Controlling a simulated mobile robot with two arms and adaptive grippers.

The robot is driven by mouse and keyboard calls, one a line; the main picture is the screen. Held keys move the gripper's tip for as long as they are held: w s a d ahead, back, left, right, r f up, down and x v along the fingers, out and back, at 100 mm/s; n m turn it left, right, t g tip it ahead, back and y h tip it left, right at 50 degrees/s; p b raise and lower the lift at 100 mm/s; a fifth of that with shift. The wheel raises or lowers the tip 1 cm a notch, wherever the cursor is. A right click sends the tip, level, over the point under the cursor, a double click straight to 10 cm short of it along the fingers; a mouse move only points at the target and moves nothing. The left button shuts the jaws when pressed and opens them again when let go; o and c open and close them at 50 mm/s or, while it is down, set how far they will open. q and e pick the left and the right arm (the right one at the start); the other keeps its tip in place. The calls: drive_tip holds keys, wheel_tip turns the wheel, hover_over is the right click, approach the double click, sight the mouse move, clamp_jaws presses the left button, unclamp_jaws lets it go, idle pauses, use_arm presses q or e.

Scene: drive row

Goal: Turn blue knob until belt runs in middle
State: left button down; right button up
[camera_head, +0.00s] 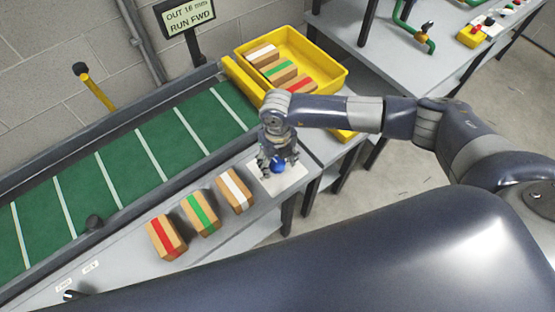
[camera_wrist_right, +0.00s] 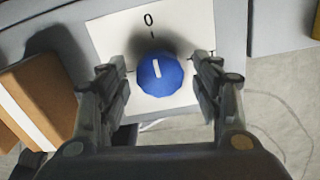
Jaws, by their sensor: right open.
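The blue knob (camera_head: 278,165) sits on a white scale plate (camera_head: 293,180) at the near edge of the conveyor frame. In the right wrist view the blue knob (camera_wrist_right: 161,74) has a white pointer mark, aimed up and slightly left, near the 0 on the plate. My right gripper (camera_head: 276,170) is open, with its fingers on either side of the knob and gaps between them and it. The green belt (camera_head: 120,165) with white cross lines lies in its frame. A display (camera_head: 189,15) reads "OUT 16 mm RUN FWD"; a decimal point is unclear. My left gripper is out of view.
Three cartons with a red (camera_head: 166,238), a green (camera_head: 201,213) and a white stripe (camera_head: 235,191) stand left of the knob. A yellow bin (camera_head: 335,78) with several cartons is behind my right gripper. A grey bench (camera_head: 470,65) stands at the upper right.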

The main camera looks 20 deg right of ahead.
drive_tip(key=shift+c, duration=0.3)
drive_tip(key=c, duration=1)
drive_tip(key=n+b, duration=0.2)
drive_tip(key=shift+f+b, duration=0.2)
drive_tip(key=shift+b, duration=0.15)
drive_tip(key=n+b, duration=0.6)
drive_tip(key=shift+w+b, duration=0.1)
drive_tip(key=shift+b, duration=0.3)
drive_tip(key=shift+r+n+b, duration=0.2)
drive_tip(key=shift+n+b, duration=1.1)
